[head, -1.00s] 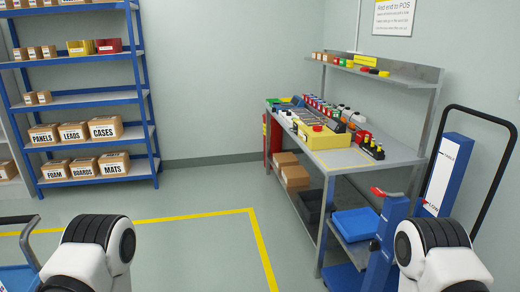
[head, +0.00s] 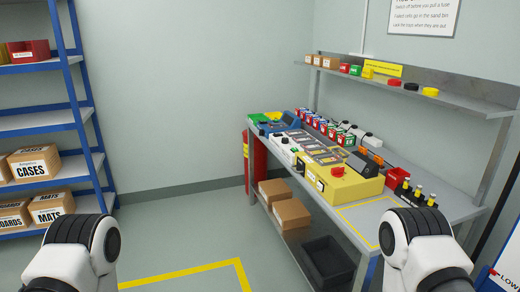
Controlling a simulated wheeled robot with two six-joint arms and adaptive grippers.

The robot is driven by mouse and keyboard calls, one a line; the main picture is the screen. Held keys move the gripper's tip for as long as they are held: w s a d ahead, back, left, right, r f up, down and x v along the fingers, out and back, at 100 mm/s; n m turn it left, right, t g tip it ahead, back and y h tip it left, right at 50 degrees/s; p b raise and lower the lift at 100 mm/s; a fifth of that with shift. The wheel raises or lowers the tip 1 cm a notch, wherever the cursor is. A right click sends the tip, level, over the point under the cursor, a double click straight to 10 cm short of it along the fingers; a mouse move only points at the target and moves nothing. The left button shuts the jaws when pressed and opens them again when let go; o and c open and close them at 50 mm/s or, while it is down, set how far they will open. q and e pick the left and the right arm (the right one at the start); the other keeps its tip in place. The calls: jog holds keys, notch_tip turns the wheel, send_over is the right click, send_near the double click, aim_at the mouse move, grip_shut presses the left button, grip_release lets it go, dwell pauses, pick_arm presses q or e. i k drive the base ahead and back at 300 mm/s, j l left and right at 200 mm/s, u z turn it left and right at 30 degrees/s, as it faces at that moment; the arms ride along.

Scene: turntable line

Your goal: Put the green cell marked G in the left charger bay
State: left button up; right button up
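The workbench (head: 352,212) stands at the right, with the task's equipment on its top. A yellow box (head: 345,184) with a red button sits near its front. Several grey units with yellow parts (head: 318,152) lie behind the box; I cannot tell which is the left charger bay. A row of small red containers with coloured contents (head: 328,128) runs along the bench's back. The green cell marked G cannot be made out at this distance. Only my arm links show at the bottom left and bottom right; neither gripper is in view.
A shelf above the bench (head: 410,88) holds small boxes and coloured pieces. A black bin (head: 326,262) and cardboard boxes (head: 291,213) sit below. A red cylinder (head: 257,165) stands at the bench's far end. A blue rack (head: 90,128) is at left. Floor between is clear.

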aim_at(299, 139)
jog(key=i+j+z, duration=0.45)
jog(key=i, duration=0.15)
jog(key=i+j+z, duration=0.5)
jog(key=j, duration=0.2)
